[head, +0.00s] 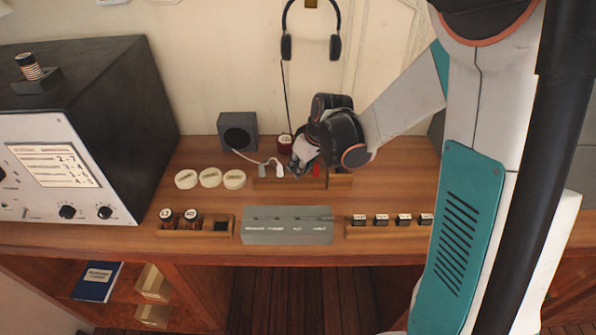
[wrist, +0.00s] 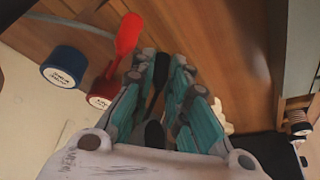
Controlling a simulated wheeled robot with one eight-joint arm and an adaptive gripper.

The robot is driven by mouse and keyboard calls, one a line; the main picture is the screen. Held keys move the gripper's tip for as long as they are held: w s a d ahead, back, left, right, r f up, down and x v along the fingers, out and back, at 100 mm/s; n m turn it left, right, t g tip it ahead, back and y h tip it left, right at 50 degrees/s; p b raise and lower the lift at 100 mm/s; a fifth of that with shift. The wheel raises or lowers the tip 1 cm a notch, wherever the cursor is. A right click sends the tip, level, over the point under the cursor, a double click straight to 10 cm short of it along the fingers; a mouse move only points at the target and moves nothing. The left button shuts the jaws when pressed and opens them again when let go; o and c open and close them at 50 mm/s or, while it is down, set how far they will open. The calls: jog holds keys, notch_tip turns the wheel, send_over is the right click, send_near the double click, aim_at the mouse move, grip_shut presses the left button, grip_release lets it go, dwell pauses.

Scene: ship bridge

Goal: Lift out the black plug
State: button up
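My gripper (head: 303,158) reaches down at the back of the desk, over a low wooden rack (head: 262,183). In the wrist view the black plug (wrist: 160,70) lies between the two fingers of my gripper (wrist: 162,62). I cannot tell whether both fingers touch it. In the head view my gripper hides the black plug. A red plug (wrist: 129,34) is close beside the fingers; it also shows in the head view (head: 316,170). A white plug (head: 279,170) with a pale cord stands at the left of my gripper.
A small dark speaker box (head: 238,131) and three white round pieces (head: 210,177) are to the left. A grey labelled block (head: 287,226) stands in front, between two small wooden trays. A blue-rimmed cap (wrist: 64,67) and a red-rimmed cap (wrist: 104,92) are near my gripper.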

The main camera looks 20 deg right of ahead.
jog(key=shift+r, duration=0.1)
dwell(0.3)
notch_tip(320, 180, up, 20)
jog(key=p, duration=0.5)
